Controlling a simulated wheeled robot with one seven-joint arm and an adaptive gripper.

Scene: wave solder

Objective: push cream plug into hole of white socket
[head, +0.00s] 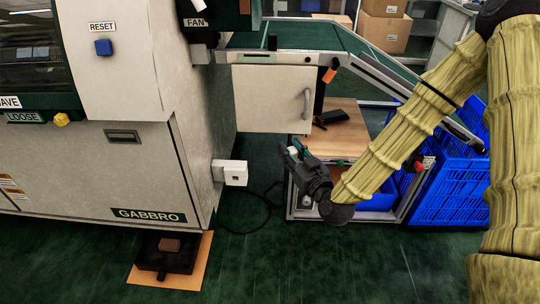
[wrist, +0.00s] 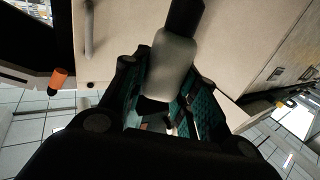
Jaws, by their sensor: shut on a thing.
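The white socket (head: 235,173) is a small box standing out from the lower side of the cream machine, with a small dark hole in its front face. My gripper (head: 292,153) is to the right of the socket and slightly higher, with a clear gap between them. It is shut on the cream plug (head: 293,150), which is small and partly hidden by the fingers in the head view. In the wrist view the plug (wrist: 174,65) is a shaded pale cylinder with a dark end, between the teal-padded fingers of my gripper (wrist: 163,90). The socket cannot be made out in the wrist view.
A cream panel with a handle (head: 272,98) is above and behind my gripper. A wooden bench top (head: 345,142) with a black object (head: 331,118) and a blue crate (head: 455,180) are to the right. A black cable (head: 250,217) lies on the floor below the socket.

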